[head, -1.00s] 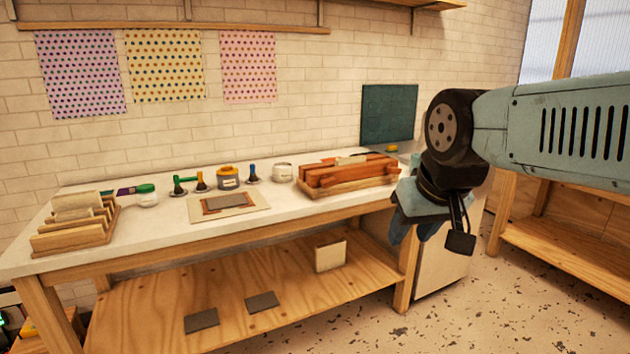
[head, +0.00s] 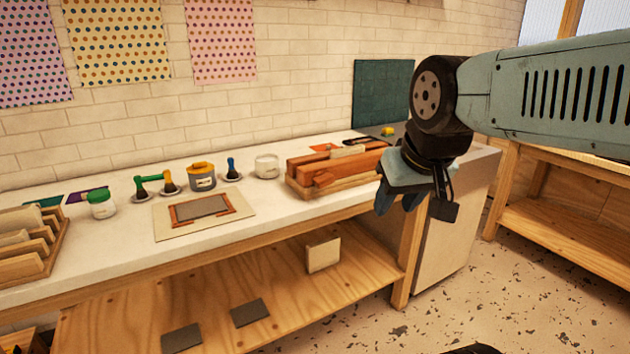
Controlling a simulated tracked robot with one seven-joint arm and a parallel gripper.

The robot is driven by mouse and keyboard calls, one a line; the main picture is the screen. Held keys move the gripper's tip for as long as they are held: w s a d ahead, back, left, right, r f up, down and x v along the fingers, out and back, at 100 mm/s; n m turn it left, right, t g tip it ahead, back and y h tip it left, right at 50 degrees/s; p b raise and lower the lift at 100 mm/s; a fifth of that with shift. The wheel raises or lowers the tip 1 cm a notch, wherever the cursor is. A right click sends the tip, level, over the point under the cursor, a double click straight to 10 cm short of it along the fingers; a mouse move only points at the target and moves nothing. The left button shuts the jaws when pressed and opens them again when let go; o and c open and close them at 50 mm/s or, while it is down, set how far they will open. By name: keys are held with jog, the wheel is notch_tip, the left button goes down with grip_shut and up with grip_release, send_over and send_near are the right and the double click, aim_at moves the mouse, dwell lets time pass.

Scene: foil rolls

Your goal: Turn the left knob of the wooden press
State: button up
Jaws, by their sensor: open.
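The wooden press (head: 335,165) sits near the right end of the white-topped workbench. It has reddish-brown beams on a paler wooden base. A wooden knob (head: 323,179) sticks out of its front face on the left. The right end of the press is hidden behind my gripper, so no right knob shows. My gripper (head: 398,203) hangs in front of the bench's right end, fingers down and open, with nothing seen between them. It appears to the right of the left knob and apart from it.
On the workbench (head: 110,245) are a framed block on a board (head: 247,229), a white jar (head: 266,166), an orange-lidded pot (head: 202,176) and a wooden rack (head: 35,243). A lower shelf (head: 210,290) holds flat plates.

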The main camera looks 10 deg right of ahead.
jog(key=shift+o, duration=0.2)
jog(key=shift+d, duration=0.2)
jog(key=shift+o, duration=0.9)
jog(key=shift+w, duration=0.2)
jog(key=o, duration=0.8)
jog(key=w+d+t, duration=0.1)
jog(key=w, duration=0.3)
jog(key=w+d+f+t, duration=0.1)
jog(key=w, duration=0.4)
jog(key=w+d+f+t+h, duration=0.1)
jog(key=w, duration=0.4)
jog(key=shift+w+d+f+n, duration=0.1)
jog(key=shift+w+d+n, duration=0.1)
jog(key=shift+n, duration=0.1)
jog(key=w+d+f+n+t, duration=0.2)
jog(key=w+f+t, duration=0.15)
jog(key=w, duration=0.85)
jog(key=n+t+y, duration=0.2)
jog(key=t+y, duration=0.1)
send_near(327, 183)
jog(key=s+d+r, duration=0.3)
jog(key=r, duration=0.2)
notch_tip(327, 183, down, 8)
jog(key=w+n+t+y, duration=0.1)
jog(key=t+y, duration=0.1)
jog(key=y, duration=0.1)
jog(key=x, duration=1.4)
jog(key=shift+a+r, duration=0.35)
jog(key=shift+c, duration=0.5)
